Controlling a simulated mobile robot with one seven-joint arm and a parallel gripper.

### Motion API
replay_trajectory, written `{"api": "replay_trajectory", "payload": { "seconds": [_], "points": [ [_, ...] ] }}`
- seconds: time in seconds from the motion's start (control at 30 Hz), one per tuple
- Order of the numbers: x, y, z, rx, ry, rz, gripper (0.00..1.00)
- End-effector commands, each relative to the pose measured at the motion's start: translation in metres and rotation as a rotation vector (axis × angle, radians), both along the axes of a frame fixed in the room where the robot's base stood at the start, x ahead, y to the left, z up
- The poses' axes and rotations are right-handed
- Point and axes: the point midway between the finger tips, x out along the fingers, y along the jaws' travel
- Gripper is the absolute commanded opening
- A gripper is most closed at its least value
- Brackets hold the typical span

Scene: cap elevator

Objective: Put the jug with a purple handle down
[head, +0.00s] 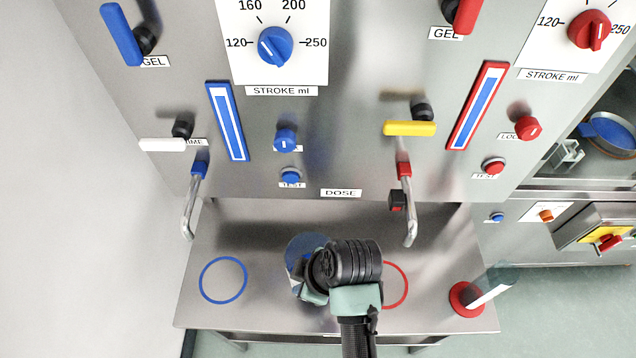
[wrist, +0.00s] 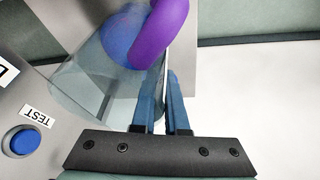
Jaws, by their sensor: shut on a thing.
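The jug is clear and bluish, and shows in the head view (head: 303,243) over the steel shelf (head: 265,318), between the blue ring (head: 223,259) and the red ring (head: 404,285). My arm hides much of it. In the wrist view its purple handle (wrist: 157,32) curves at the top, with the clear jug wall (wrist: 85,80) to the left. A blue round shape shows beside the handle. I cannot tell whether the jug's base touches the shelf.
Two bent metal spouts, a left one (head: 190,205) and a right one (head: 409,212), hang over the shelf. The inside of the blue ring is clear. My arm covers part of the red ring.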

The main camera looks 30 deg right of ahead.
Motion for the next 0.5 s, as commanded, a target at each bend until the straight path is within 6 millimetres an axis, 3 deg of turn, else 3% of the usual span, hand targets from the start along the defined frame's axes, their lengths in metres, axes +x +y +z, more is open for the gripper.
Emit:
{"api": "replay_trajectory", "payload": {
  "seconds": [0.1,0.5],
  "points": [
    [-0.001,0.0,-0.023,0.001,0.003,0.001,0.0],
    [0.0,0.001,-0.07,0.0,0.001,0.004,0.0]
  ]
}}
